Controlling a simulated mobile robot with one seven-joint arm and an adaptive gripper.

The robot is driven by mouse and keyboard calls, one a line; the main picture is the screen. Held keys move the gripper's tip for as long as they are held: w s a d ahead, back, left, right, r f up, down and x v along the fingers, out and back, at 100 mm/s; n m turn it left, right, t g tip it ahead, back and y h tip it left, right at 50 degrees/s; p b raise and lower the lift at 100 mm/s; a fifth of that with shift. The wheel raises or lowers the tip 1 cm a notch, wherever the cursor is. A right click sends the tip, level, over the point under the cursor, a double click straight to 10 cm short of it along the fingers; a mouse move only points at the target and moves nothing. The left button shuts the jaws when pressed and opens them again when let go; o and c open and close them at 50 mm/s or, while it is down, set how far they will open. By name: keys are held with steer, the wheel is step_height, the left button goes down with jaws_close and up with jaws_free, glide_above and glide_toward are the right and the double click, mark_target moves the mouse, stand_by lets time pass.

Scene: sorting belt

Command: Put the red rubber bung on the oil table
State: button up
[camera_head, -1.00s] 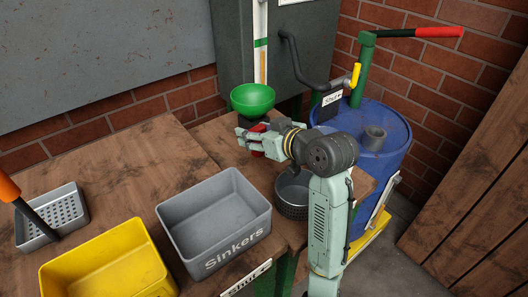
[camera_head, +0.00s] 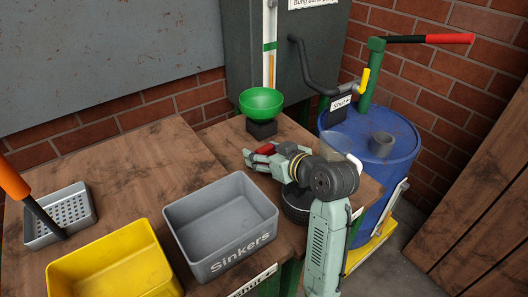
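The red rubber bung (camera_head: 265,149) is partly hidden at my gripper's fingers, on the oil table (camera_head: 300,136) side of the bench. My gripper (camera_head: 258,157) is low over this table, pointing left, with the bung showing between or just behind its fingers. At this size I cannot tell whether the fingers are closed on the bung or whether it touches the table top.
A green bowl (camera_head: 262,102) on a black block stands just behind my gripper. A dark round pan (camera_head: 295,212) sits under my wrist. The grey Sinkers bin (camera_head: 220,262), yellow bin (camera_head: 82,262) and perforated tray (camera_head: 38,238) stand left. A blue drum (camera_head: 388,172) is right.

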steer(key=shift+o, duration=1.1)
steer(key=shift+r, duration=0.3)
steer(key=b+v, duration=0.2)
steer(key=v, duration=1)
steer(key=shift+f, duration=0.2)
steer(key=shift+d, duration=0.1)
steer(key=shift+c, duration=0.4)
